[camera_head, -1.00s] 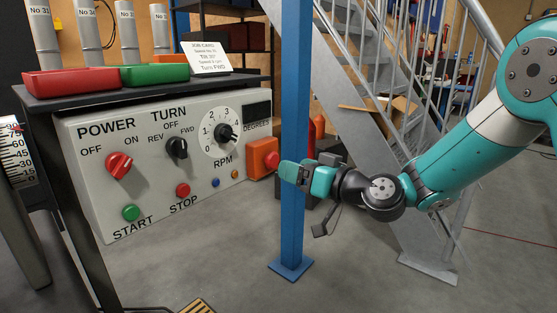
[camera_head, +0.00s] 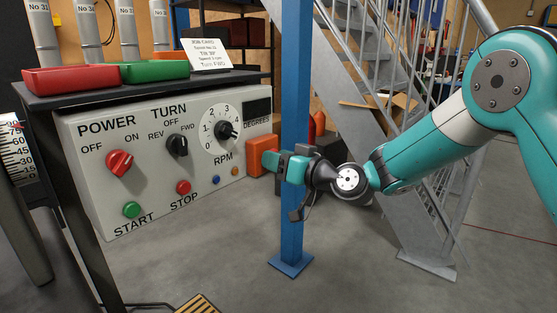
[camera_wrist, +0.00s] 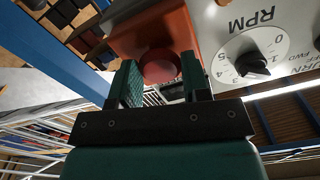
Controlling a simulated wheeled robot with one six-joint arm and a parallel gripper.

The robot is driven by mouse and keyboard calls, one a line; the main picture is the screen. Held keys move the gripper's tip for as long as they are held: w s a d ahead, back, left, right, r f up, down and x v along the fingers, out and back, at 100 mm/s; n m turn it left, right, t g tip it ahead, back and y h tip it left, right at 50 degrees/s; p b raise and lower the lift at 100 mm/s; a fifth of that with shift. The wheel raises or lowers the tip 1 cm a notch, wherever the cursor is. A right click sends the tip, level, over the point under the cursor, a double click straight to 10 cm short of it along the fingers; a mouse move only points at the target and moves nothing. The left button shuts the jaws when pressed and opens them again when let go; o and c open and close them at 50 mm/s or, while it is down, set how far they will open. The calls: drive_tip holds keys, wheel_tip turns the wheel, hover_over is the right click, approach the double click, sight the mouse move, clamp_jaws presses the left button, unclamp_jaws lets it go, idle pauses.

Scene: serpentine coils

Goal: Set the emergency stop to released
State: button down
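The emergency stop is an orange box (camera_head: 262,154) at the right end of the control panel. In the wrist view the orange box (camera_wrist: 150,30) carries a round red button (camera_wrist: 160,66). My gripper (camera_head: 268,167) is at the front of the box and hides the button in the head view. In the wrist view my gripper (camera_wrist: 162,78) has its two fingers apart, one on each side of the button. The button lies between or just beyond the fingertips; contact with it cannot be made out.
The grey control panel (camera_head: 90,188) with knobs and buttons is left of the stop. A blue post (camera_head: 291,215) stands close behind my gripper. Metal stairs (camera_head: 400,190) rise behind my arm. The floor (camera_head: 235,240) below the panel is mostly clear.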

drive_tip(key=shift+b+v, duration=0.85)
drive_tip(key=shift+b, duration=0.2)
drive_tip(key=c, duration=1.9)
unclamp_jaws()
drive_tip(key=o, duration=1.3)
drive_tip(key=shift+d, duration=0.1)
drive_tip(key=shift+s, duration=0.1)
drive_tip(key=b+v, duration=0.1)
drive_tip(key=v, duration=1.6)
drive_tip(key=shift+d, duration=0.15)
